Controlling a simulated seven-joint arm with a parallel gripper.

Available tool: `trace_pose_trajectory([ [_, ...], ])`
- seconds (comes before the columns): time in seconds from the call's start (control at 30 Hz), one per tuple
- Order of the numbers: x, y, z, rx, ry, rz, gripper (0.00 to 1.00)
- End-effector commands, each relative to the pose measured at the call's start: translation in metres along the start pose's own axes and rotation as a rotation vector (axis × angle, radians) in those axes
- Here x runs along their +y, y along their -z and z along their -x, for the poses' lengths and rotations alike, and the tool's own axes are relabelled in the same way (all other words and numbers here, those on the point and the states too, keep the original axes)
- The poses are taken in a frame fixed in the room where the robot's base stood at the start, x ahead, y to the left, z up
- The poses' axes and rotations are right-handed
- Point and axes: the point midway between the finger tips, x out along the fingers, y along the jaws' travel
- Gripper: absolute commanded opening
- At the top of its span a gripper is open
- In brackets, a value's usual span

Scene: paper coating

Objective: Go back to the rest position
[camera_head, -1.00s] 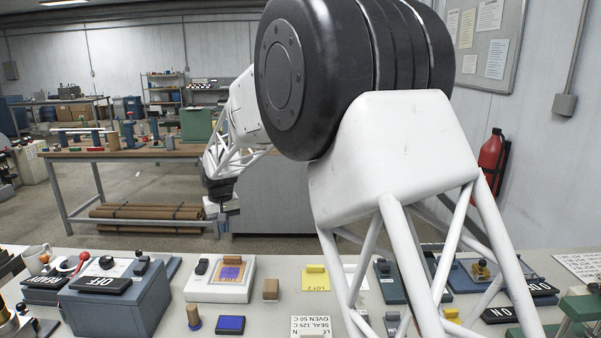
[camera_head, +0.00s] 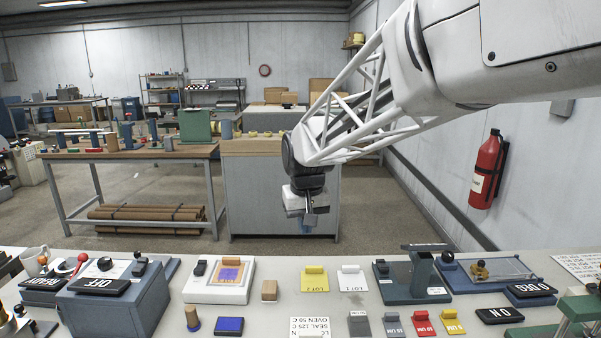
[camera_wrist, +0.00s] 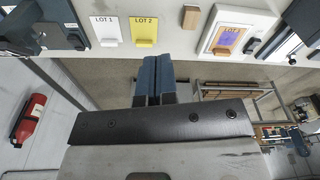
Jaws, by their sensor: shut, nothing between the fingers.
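My gripper (camera_head: 308,220) hangs beyond the far edge of the near bench, above the floor in front of a grey cabinet. In the wrist view its two blue fingers (camera_wrist: 157,78) lie side by side, shut with nothing between them. The near bench (camera_head: 270,265) carries the work pieces: a yellow LOT 2 card (camera_head: 315,283), a white LOT 1 card (camera_head: 353,283) and a white board (camera_head: 219,291) holding a sheet with a purple square. The cards and board also show at the top of the wrist view, apart from the fingers.
A blue-grey box with an OFF plate (camera_head: 101,286) stands at the bench's left. A blue-grey press (camera_head: 412,274) stands right of the cards. Behind are a wood-topped table (camera_head: 130,153) and a grey cabinet (camera_head: 260,195). A fire extinguisher (camera_head: 487,170) hangs on the right wall.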

Motion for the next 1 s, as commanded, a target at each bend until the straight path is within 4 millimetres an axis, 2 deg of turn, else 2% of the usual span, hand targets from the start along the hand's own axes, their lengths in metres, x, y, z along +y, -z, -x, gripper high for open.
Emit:
trace_pose_trajectory([
  [0.03,0.008,-0.014,0.005,0.006,-0.001,-0.012,0.00],
  [0.2,0.029,-0.058,0.016,0.022,-0.006,-0.046,0.00],
  [0.5,0.059,-0.137,0.026,0.048,-0.016,-0.107,0.00],
  [0.77,0.077,-0.206,0.026,0.070,-0.026,-0.160,0.00],
  [1.0,0.088,-0.270,0.018,0.090,-0.037,-0.208,0.00],
])
